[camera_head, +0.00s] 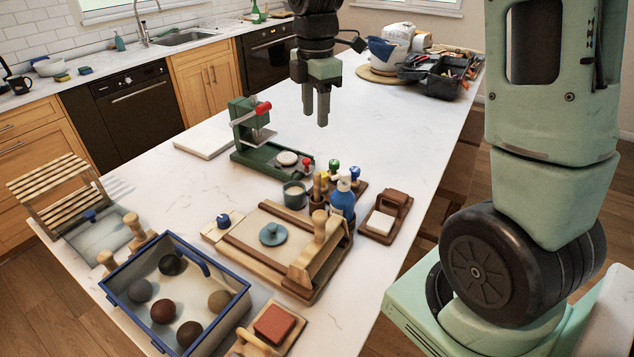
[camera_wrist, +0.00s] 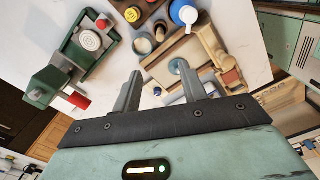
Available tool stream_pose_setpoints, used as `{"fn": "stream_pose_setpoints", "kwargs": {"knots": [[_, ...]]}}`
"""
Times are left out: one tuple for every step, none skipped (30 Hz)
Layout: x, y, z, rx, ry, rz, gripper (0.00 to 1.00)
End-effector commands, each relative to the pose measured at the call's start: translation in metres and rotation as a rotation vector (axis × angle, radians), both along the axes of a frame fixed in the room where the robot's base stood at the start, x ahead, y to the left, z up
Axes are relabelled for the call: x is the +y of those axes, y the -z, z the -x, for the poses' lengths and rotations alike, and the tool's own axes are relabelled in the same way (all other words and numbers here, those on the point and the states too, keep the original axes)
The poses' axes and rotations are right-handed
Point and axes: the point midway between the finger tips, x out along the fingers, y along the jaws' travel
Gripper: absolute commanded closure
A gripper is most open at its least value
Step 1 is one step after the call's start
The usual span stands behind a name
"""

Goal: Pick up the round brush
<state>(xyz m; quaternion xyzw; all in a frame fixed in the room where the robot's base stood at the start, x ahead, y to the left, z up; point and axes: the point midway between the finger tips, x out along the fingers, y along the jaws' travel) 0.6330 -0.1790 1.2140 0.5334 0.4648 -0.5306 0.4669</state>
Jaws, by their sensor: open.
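My gripper (camera_head: 315,116) hangs fingers-down above the white counter, behind the green press; its two fingers are apart with nothing between them. They also show in the wrist view (camera_wrist: 161,72). I cannot pick out a round brush with certainty. A dark caddy (camera_head: 440,84) with several tools, some with orange or red parts, stands at the far right end of the counter, well away from my gripper. A small brown upright holder (camera_head: 318,188) beside the blue bottle has thin pieces sticking up. Both are too small to tell whether a brush is among them.
The green press (camera_head: 265,151), grey-green cup (camera_head: 295,195), blue bottle (camera_head: 343,200) and knobbed stamps (camera_head: 354,173) crowd the middle. A wooden slab board (camera_head: 222,236) and blue-rimmed tray (camera_head: 235,298) stand nearer. Counter between press and caddy is clear.

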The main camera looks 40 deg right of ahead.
Motion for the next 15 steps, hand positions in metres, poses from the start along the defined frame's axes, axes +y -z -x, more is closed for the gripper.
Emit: {"fn": "stream_pose_setpoints", "kwargs": {"knots": [[-0.003,0.001,0.000,0.003,-0.006,0.001,0.58],[-0.004,0.004,0.000,0.004,-0.009,0.001,0.58],[-0.004,0.009,-0.001,0.005,-0.011,0.000,0.58],[-0.004,0.015,0.000,0.007,-0.011,0.000,0.58],[-0.003,0.020,0.000,0.007,-0.011,0.000,0.58],[-0.003,0.028,0.000,0.008,-0.011,-0.001,0.58],[-0.003,0.035,0.001,0.010,-0.011,-0.001,0.58],[-0.003,0.041,0.000,0.008,-0.011,-0.001,0.58],[-0.003,0.049,0.001,0.008,-0.012,-0.001,0.58],[-0.003,0.055,0.001,0.009,-0.011,0.000,0.58],[-0.003,0.062,0.001,0.009,-0.011,0.000,0.58],[-0.003,0.070,0.001,0.008,-0.011,0.000,0.58],[-0.003,0.076,0.001,0.008,-0.011,0.000,0.58],[-0.003,0.082,0.001,0.009,-0.011,0.000,0.58],[-0.003,0.090,0.001,0.009,-0.011,0.000,0.58]]}}
